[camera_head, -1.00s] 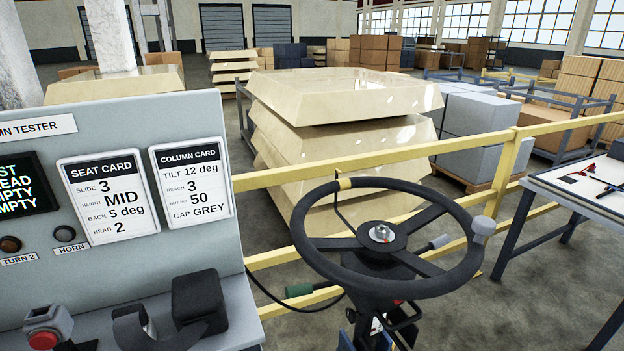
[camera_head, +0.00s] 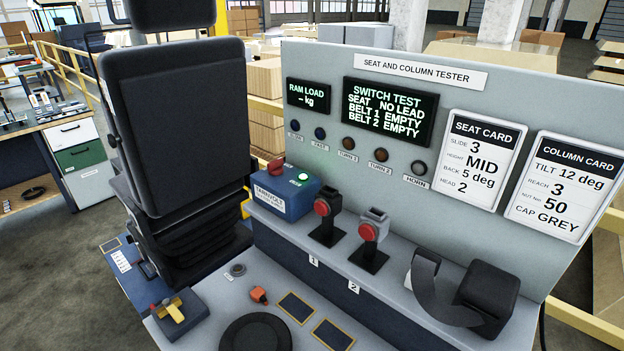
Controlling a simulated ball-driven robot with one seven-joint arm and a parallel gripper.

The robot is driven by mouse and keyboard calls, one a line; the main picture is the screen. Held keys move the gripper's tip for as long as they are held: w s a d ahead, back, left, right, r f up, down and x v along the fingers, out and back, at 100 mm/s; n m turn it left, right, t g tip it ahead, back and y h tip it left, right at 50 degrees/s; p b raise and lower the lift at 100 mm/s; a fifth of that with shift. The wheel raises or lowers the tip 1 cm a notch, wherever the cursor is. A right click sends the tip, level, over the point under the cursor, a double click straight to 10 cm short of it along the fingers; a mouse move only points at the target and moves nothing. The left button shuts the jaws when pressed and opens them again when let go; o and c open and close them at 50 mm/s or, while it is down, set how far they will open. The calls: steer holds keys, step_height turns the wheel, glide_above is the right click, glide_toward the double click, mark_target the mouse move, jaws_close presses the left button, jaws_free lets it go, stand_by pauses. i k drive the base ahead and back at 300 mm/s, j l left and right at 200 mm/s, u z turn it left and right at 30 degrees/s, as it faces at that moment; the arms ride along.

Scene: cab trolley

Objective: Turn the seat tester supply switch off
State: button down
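A blue box (camera_head: 284,192) stands at the left end of the tester's ledge, just right of the seat. It has a red knob (camera_head: 276,166) on top, a green light (camera_head: 303,177) that looks lit, and a white label too small to read surely. It looks like the supply unit, but I cannot tell the knob's position. The seat and column tester panel (camera_head: 500,90) stands behind it. Its switch test display (camera_head: 390,111) is lit and reads "SEAT NO LEAD", "BELT 1 EMPTY", "BELT 2 EMPTY". My gripper is not in view.
A black seat (camera_head: 178,105) stands left of the box. Two red-button buckles (camera_head: 322,208) (camera_head: 368,232) and a black belt reel (camera_head: 488,296) stand on the ledge. A lower bench (camera_head: 225,300) in front holds small parts. Open floor (camera_head: 50,250) lies at left.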

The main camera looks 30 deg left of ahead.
mark_target(274, 168)
steer(key=k+j, duration=0.15)
steer(key=j, duration=0.25)
steer(key=k+j+u, duration=0.1)
steer(key=j, duration=0.3)
steer(key=k+j, duration=0.15)
steer(key=j, duration=0.3)
steer(key=k+j+u, duration=0.1)
steer(key=j, duration=0.3)
